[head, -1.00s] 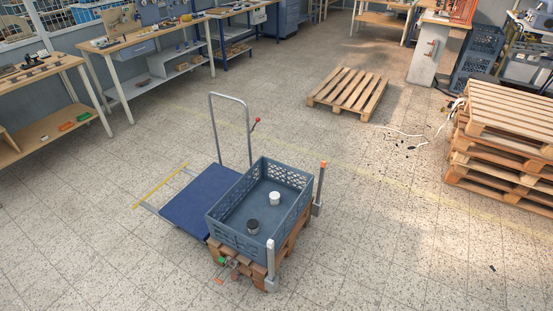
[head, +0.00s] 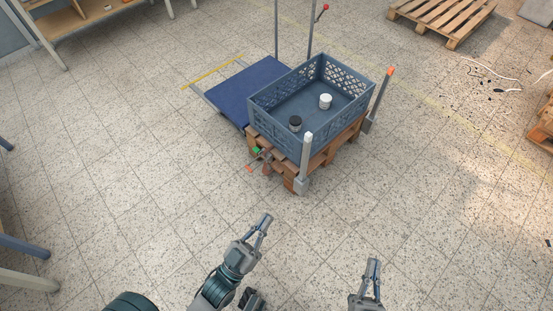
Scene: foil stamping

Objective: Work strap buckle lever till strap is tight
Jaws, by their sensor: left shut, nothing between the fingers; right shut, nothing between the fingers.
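A small buckle-like fitting (head: 266,158) with a lever-like part sits low on the near left end of the wooden pallet under the crate. A green piece (head: 257,150) and an orange-red tip (head: 249,169) show beside it. It is too small to tell the lever's angle or how tight the strap is. The blue-grey crate (head: 276,124) stands on the pallet (head: 320,163). My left gripper (head: 265,220) is shut and empty, below the buckle in the picture and apart from it. My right gripper (head: 374,264) is shut and empty, further right over bare floor.
A blue platform (head: 245,90) with a hoop handle adjoins the crate. Grey posts (head: 306,158) and (head: 379,95) stand at the pallet's right side. The crate holds a white jar (head: 325,101) and a dark jar (head: 295,123). The near floor is clear.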

